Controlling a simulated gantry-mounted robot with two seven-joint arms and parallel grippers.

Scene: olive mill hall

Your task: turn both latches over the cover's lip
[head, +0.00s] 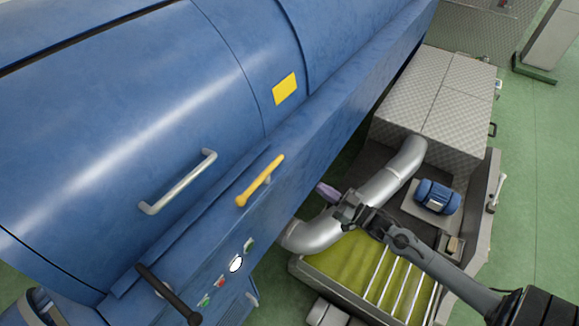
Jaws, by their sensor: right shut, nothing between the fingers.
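The big blue cover (110,130) with a silver handle (178,182) fills the left of the head view. A yellow lever (260,181), seemingly one latch, lies along the cover's lower edge, roughly parallel to it. A black lever (168,294), possibly the other latch, sits lower left, crosswise to that edge. Whether its upper end overlaps the lip I cannot tell. My right gripper (328,193) is shut and empty, its purplish fingertips right of the yellow lever and apart from it. My left gripper is not in view.
Coloured buttons (235,264) sit on the blue front panel between the levers. Under my right arm are a silver pipe (312,234), an olive-green tank (350,262) with bars and a blue motor (437,197).

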